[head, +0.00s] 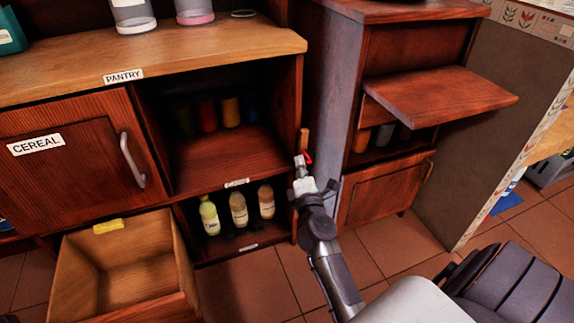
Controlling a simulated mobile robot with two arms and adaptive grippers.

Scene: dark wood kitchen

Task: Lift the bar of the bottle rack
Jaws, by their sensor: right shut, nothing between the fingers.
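The bottle rack (222,248) is the low compartment of the pantry cabinet. Three bottles stand upright in it: a yellow-green one (209,216), a pale one (239,210) and a tan one (266,202). A dark strip runs low in front of them, but I cannot tell whether it is the bar. My right gripper (303,162) is at the cabinet's right front edge, above and right of the bottles. It is shut and empty, close below a small upright wooden piece (304,140); contact is unclear. My left gripper is out of view.
A hinged flap (440,95) sticks out from the right cabinet. Tiled floor (245,290) is clear in front of the rack.

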